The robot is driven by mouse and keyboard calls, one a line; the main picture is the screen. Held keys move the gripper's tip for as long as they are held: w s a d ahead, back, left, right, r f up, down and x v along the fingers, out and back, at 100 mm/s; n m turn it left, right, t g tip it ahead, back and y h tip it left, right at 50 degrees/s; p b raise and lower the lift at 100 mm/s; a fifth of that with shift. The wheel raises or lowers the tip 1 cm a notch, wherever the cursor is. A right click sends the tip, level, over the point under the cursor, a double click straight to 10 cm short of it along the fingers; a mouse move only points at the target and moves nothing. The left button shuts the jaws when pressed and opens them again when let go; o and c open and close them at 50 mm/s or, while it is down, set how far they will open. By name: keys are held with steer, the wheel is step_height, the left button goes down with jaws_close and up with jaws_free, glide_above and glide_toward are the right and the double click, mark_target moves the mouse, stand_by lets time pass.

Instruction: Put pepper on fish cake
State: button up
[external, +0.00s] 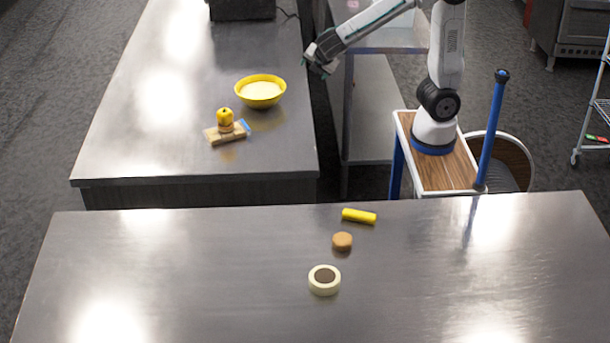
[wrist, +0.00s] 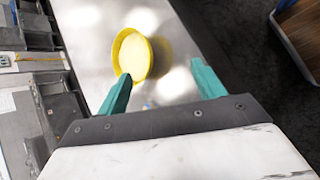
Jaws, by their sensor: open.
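My gripper (external: 318,66) is raised in the air just past the right edge of the left counter. In the wrist view my gripper (wrist: 159,72) has its teal fingers wide apart, with nothing between them. A round brown cake-like piece (external: 342,241), possibly the fish cake, lies on the front counter, well away from my gripper.
A yellow bowl (external: 246,97) stands on the left counter, and the yellow bowl (wrist: 120,58) also shows in the wrist view. A yellow cylinder (external: 359,216) and a tape roll (external: 324,289) lie on the front counter (external: 180,270). Its left part is clear.

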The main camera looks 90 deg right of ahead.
steer(key=s+a+m+y, duration=0.2)
steer(key=s+m, duration=0.2)
steer(key=s, duration=0.4)
steer(key=s+a+f+m+g+y, duration=0.1)
steer(key=s+a+m+y, duration=0.1)
steer(key=s, duration=0.6)
steer(key=s+a+m+y, duration=0.2)
steer(key=s+m+y, duration=0.2)
steer(key=s, duration=0.5)
steer(key=shift+f+m, duration=0.3)
steer(key=shift+m, duration=0.7)
